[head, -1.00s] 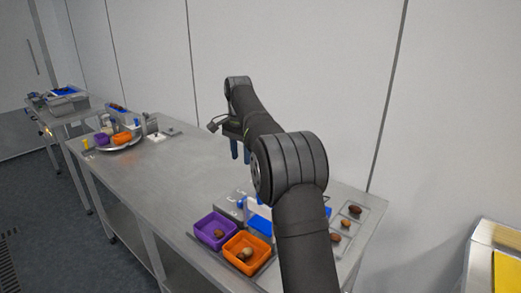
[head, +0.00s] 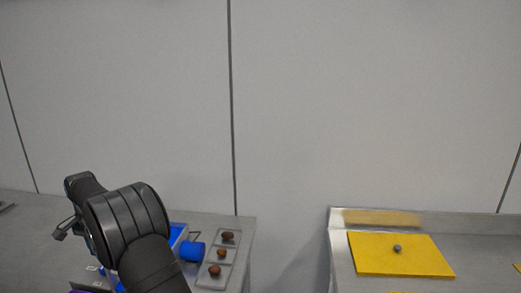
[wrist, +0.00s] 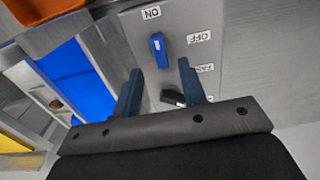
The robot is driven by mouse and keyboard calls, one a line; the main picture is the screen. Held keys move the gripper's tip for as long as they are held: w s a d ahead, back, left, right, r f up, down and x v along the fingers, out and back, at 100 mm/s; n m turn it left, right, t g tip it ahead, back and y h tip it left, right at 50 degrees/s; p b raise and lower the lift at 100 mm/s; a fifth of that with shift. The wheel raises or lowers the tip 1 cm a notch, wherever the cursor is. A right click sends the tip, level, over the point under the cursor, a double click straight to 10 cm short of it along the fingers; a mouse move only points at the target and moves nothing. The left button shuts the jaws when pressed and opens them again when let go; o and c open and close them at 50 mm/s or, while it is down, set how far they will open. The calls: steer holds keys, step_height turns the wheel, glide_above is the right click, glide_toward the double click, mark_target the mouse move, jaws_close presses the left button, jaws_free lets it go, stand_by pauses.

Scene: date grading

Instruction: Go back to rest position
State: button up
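My gripper (wrist: 158,76) shows in the wrist view with its two blue fingers apart and nothing between them. It faces a grey panel with ON and OFF labels, upside down, and a blue switch lever (wrist: 160,50) just beyond the fingertips. A small black part (wrist: 173,97) lies near the right finger. In the head view my bent arm is at the lower left and hides the fingers. A clear tray (head: 234,266) with three brown dates (head: 221,254) is to its right, beside a blue cylinder (head: 192,251).
In the wrist view an orange bin (wrist: 50,36) and a blue surface (wrist: 80,78) are at the left. In the head view a yellow board (head: 385,262) with a small grey ball (head: 397,248) lies on a separate right-hand table. A gap separates the two tables.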

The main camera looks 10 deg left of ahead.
step_height(320, 180, down, 5)
steer(key=shift+f, duration=0.2)
stand_by(0.4)
